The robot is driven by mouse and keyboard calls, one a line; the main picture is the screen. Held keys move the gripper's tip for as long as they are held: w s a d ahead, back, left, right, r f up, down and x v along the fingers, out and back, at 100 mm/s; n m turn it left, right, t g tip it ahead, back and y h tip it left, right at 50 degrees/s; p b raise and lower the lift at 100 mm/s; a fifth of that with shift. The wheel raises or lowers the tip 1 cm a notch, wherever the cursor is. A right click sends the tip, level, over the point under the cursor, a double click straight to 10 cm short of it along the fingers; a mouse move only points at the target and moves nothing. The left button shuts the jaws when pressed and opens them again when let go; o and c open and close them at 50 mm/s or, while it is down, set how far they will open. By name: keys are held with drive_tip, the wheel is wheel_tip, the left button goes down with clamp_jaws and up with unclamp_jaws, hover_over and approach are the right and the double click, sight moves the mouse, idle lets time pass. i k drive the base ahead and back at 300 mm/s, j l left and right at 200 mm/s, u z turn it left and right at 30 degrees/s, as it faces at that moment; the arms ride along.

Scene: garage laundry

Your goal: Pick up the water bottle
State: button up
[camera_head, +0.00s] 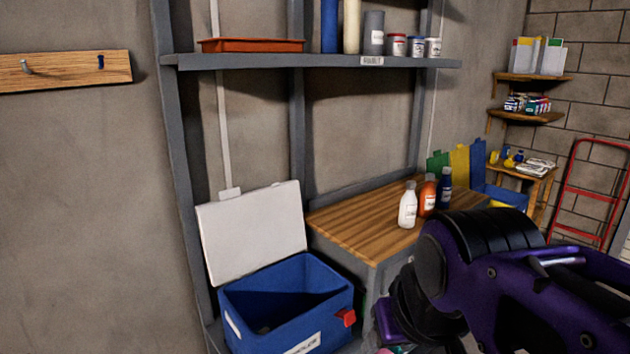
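Three bottles stand upright close together on the wooden top of the workbench (345,222). One is a white bottle (408,206), one an orange bottle (428,196) and one a dark blue bottle (444,189). I cannot tell for sure which one is the water bottle. My purple and black arm fills the lower right, in front of the bench's right part. My gripper's fingers do not show, so its opening and contents are hidden.
A blue bin (285,308) with its white lid (250,232) raised stands left of the bench. A grey shelf (330,62) with paint containers and an orange tray (252,45) is above. A red hand truck (572,200) leans at right. The bench's left part is clear.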

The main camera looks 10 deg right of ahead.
sight(444, 186)
drive_tip(key=i+l+u, duration=0.15)
drive_tip(key=l, duration=0.25)
drive_tip(key=i+l+u, duration=0.15)
drive_tip(key=l, duration=0.25)
drive_tip(key=i+l+u, duration=0.1)
drive_tip(key=l, duration=0.3)
drive_tip(key=i+l+u, duration=0.15)
drive_tip(key=l, duration=0.25)
drive_tip(key=i+l, duration=0.1)
drive_tip(key=l, duration=0.3)
drive_tip(key=i+l, duration=0.1)
drive_tip(key=l, duration=0.35)
drive_tip(key=i+l, duration=0.1)
drive_tip(key=l, duration=0.3)
drive_tip(key=i+l+u, duration=0.1)
drive_tip(key=l, duration=0.35)
